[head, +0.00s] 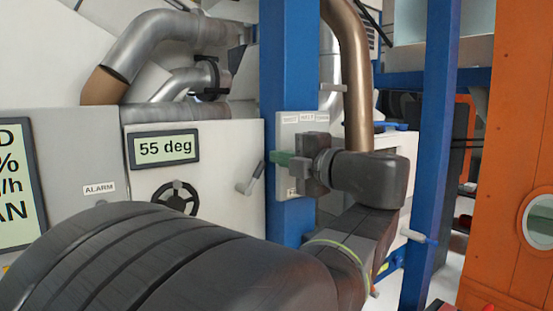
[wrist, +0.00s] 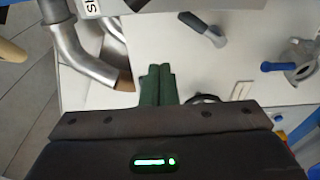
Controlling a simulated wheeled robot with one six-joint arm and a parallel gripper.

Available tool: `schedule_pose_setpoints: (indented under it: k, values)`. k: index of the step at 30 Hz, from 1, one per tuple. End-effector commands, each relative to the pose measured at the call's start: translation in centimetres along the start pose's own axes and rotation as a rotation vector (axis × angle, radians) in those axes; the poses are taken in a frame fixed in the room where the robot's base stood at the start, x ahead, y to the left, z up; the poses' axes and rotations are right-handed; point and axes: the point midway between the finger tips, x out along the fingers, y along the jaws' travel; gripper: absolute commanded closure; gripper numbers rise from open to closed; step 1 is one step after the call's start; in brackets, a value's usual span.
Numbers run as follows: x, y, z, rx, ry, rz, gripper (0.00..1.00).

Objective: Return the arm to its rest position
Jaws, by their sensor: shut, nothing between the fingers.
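My gripper (head: 276,158) has green fingers and stands in front of the blue column, beside a grey switch panel (head: 290,128) with small labels. In the wrist view my gripper (wrist: 158,72) shows its two green fingers pressed together with nothing between them. My dark arm stretches from the lower left of the head view up to the right and bends back left toward the column.
A blue column (head: 288,60) and another blue post (head: 438,120) flank my arm. An orange housing (head: 515,90) stands at right. Pipes (wrist: 85,55) show in the wrist view.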

Motion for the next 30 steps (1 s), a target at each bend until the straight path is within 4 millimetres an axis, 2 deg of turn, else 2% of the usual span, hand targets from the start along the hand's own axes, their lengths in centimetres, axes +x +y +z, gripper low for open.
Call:
schedule_pose_setpoints:
  k: [11,30]
  values:
    - [0.9,0.2,0.0,0.000,0.003,0.000,1.00]
    - [8.6,1.1,0.4,0.001,0.004,0.000,1.00]
